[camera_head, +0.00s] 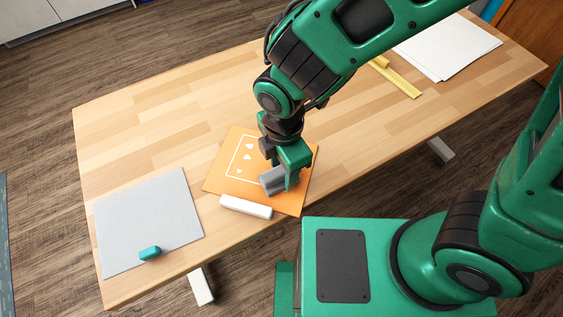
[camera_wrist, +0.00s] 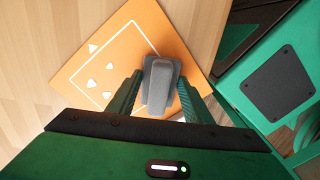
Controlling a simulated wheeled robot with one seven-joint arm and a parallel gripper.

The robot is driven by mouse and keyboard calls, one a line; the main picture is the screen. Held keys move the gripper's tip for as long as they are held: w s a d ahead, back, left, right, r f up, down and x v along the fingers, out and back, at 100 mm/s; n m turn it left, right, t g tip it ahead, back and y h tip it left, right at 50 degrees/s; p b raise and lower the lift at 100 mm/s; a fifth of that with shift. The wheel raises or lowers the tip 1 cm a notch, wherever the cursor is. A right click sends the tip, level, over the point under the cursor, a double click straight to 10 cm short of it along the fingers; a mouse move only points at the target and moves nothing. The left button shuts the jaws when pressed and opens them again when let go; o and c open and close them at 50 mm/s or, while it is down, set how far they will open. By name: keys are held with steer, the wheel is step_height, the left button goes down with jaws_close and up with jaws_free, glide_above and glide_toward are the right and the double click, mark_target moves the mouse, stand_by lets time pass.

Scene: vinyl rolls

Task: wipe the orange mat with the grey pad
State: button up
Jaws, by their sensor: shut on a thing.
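The orange mat (camera_head: 222,178) lies on the wooden table near its front edge, with a white outline and small white shapes on it. It also shows in the wrist view (camera_wrist: 140,22). My gripper (camera_head: 287,178) is over the right part of the mat, shut on the grey pad (camera_head: 271,181). In the wrist view the grey pad (camera_wrist: 160,85) sits between the two fingers of my gripper (camera_wrist: 157,92). The pad is over the mat; I cannot tell whether its underside touches the mat. My arm and gripper hide part of the mat.
A white bar (camera_head: 246,207) lies at the mat's front edge. A grey sheet (camera_head: 140,215) with a teal block (camera_head: 150,253) on it lies at the left. A yellow tool (camera_head: 400,80) and white sheets (camera_head: 450,47) lie at the back right. Bare table (camera_head: 150,130) lies behind the grey sheet.

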steer(key=shift+w, duration=0.1)
steer(key=shift+w+d, duration=0.2)
steer(key=shift+w, duration=0.6)
steer(key=shift+w+d, duration=0.2)
steer(key=shift+w, duration=0.55)
steer(key=shift+a, duration=0.15)
steer(key=shift+w+a, duration=0.9)
steer(key=shift+a, duration=0.55)
steer(key=shift+w+a, duration=0.95)
steer(key=shift+a, duration=0.55)
steer(key=shift+w+a, duration=0.9)
steer(key=shift+a, duration=0.55)
steer(key=shift+s+d, duration=0.4)
steer(key=shift+d, duration=1.25)
steer(key=shift+s+d, duration=0.4)
steer(key=shift+d, duration=1.3)
steer(key=shift+s+d, duration=0.4)
steer(key=shift+d, duration=1.25)
